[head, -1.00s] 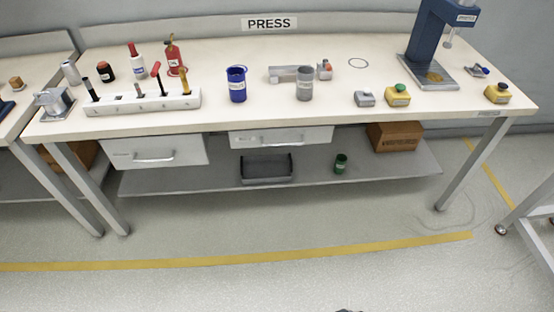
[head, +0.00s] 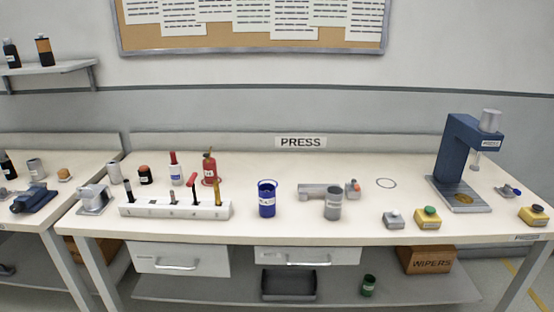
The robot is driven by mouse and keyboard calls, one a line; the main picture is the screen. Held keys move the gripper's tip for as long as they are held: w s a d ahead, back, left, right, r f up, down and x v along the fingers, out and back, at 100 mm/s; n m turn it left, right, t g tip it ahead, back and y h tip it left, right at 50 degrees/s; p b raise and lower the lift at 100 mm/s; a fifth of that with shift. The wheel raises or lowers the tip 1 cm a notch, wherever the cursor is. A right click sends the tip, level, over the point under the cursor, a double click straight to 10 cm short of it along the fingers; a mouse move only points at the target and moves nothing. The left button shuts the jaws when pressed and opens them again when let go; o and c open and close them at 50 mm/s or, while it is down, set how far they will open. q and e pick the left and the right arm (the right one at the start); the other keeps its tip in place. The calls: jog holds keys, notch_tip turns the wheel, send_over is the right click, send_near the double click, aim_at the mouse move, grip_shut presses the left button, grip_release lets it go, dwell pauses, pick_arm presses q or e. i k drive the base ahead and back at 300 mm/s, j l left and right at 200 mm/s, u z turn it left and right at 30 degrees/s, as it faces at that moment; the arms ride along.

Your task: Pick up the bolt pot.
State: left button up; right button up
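Three pots are in the head view, and their labels are too small to read, so I cannot tell which is the bolt pot. A blue pot (head: 267,200) stands upright near the middle of the bench top (head: 300,228), with a thin ring shape at its rim. A grey pot (head: 333,205) stands to its right, close to a grey fixture (head: 318,190). A dark green pot (head: 368,286) stands on the lower shelf. Neither of my grippers is in view.
A tool rack (head: 150,209) stands left of the blue pot. A grey button box (head: 393,219), a yellow button box (head: 428,219) and a blue press (head: 456,160) stand to the right. Drawers (head: 307,257) hang below the bench top. A grey tray (head: 289,286) and a wipers box (head: 426,261) are on the lower shelf.

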aim_at(267, 200)
jog(key=i+l+u, duration=0.2)
jog(key=i+l, duration=0.2)
jog(key=i+l+u, duration=0.25)
jog(key=i+l, duration=0.15)
jog(key=i+l+u, duration=0.2)
jog(key=i+l, duration=0.15)
jog(key=l, duration=0.2)
